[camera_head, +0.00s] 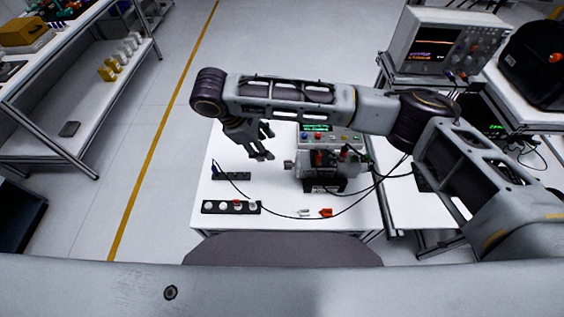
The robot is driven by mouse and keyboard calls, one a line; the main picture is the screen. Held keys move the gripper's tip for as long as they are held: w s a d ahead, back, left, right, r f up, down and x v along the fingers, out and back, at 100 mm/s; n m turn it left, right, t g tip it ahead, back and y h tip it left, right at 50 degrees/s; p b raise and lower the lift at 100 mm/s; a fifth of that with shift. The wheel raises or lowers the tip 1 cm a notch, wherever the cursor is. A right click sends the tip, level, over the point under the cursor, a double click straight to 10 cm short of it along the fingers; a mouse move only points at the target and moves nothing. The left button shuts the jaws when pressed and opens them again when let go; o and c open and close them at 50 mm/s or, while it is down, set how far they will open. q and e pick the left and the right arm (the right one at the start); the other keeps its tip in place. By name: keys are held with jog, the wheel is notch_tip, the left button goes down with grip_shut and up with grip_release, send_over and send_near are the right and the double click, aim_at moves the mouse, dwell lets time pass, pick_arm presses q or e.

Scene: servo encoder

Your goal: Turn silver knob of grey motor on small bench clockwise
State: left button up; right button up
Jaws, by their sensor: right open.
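The grey motor (308,172) sits on the small white bench (285,227), with a red and dark part on it. Its silver knob (289,164) sticks out on the motor's left side. My right gripper (267,143) is open and empty, above and to the left of the knob. Its fingers point down and right and look apart from the knob. My right arm reaches across from the right and hides the back of the bench. My left gripper is not in view.
A control box with a green display (316,128) stands behind the motor. A black cable (345,209) loops across the bench. Black strips (231,208) lie at the left, with small red and white pieces in front. An oscilloscope (440,45) stands at the back right.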

aim_at(289, 165)
jog(key=p+x, duration=0.1)
jog(key=x, duration=1.2)
jog(key=shift+f+p, duration=0.15)
jog(key=shift+p, duration=0.2)
jog(key=shift+d, duration=0.15)
jog(key=c, duration=1)
